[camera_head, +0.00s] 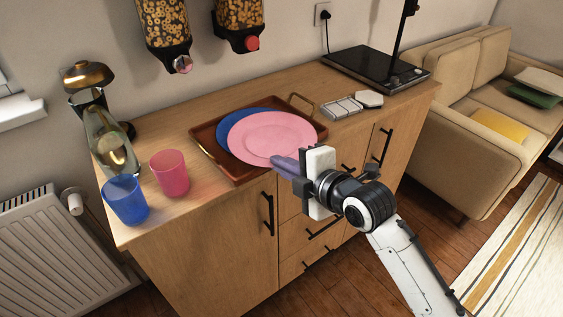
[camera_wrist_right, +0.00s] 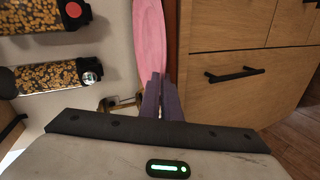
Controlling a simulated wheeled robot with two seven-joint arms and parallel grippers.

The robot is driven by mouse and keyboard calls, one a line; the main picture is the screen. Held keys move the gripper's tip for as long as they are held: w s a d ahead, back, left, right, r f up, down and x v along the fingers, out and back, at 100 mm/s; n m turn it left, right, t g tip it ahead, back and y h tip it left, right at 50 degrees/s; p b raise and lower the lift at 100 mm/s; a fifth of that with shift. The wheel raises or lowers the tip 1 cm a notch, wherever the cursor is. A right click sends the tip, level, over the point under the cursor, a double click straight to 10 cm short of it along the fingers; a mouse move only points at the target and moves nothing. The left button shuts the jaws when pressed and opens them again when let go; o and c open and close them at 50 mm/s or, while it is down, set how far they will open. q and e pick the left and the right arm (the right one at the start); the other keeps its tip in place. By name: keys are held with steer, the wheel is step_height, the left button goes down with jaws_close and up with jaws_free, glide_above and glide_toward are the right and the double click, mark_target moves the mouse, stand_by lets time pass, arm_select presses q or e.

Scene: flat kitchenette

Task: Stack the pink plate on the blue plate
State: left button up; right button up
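The pink plate (camera_head: 270,136) overlaps the blue plate (camera_head: 228,124), set off to its right, and hides most of it. Both are over the brown tray on the counter. I cannot tell whether the pink plate touches the blue one. My right gripper (camera_head: 284,163) is at the near edge of the pink plate, its fingers close together on the rim. In the right wrist view, the pink plate (camera_wrist_right: 150,38) runs down to the fingertips (camera_wrist_right: 162,78), which close on its edge. The blue plate is not visible there. My left gripper is not in view.
The tray (camera_head: 240,174) has raised sides and a brass handle (camera_head: 300,103). A pink cup (camera_head: 170,174), a blue cup (camera_head: 126,200) and a glass-bodied vessel (camera_head: 110,145) stand left of it. A black hob (camera_head: 375,70) is at the right. Cereal dispensers (camera_head: 163,22) hang above.

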steer(key=o, duration=0.4)
steer(key=shift+r, duration=0.1)
steer(key=r+v, duration=0.1)
steer(key=v, duration=1.1)
steer(key=s+d+f+m+h, duration=0.1)
steer(key=s+f+m, duration=0.3)
steer(key=f, duration=0.5)
steer(key=s+d+f+m+g+h, duration=0.1)
steer(key=s+d+f+m, duration=0.3)
steer(key=f+m, duration=0.4)
steer(key=s+d+f+m+g+h, duration=0.1)
steer(key=s+d+f+m+h, duration=0.2)
steer(key=s+f+m, duration=0.3)
step_height(320, 180, down, 6)
steer(key=shift+r+m+p, duration=0.15)
steer(key=shift+m+p, duration=0.15)
steer(key=shift+p, duration=0.05)
steer(key=s+f+m, duration=0.1)
steer(key=s+d+f+m, duration=0.1)
steer(key=s, duration=0.1)
steer(key=s+d+f, duration=0.1)
steer(key=s+f, duration=0.1)
steer(key=shift+s+m+g+h, duration=0.25)
steer(key=shift+m+g+h, duration=0.05)
steer(key=shift+m+h, duration=0.1)
jaws_close()
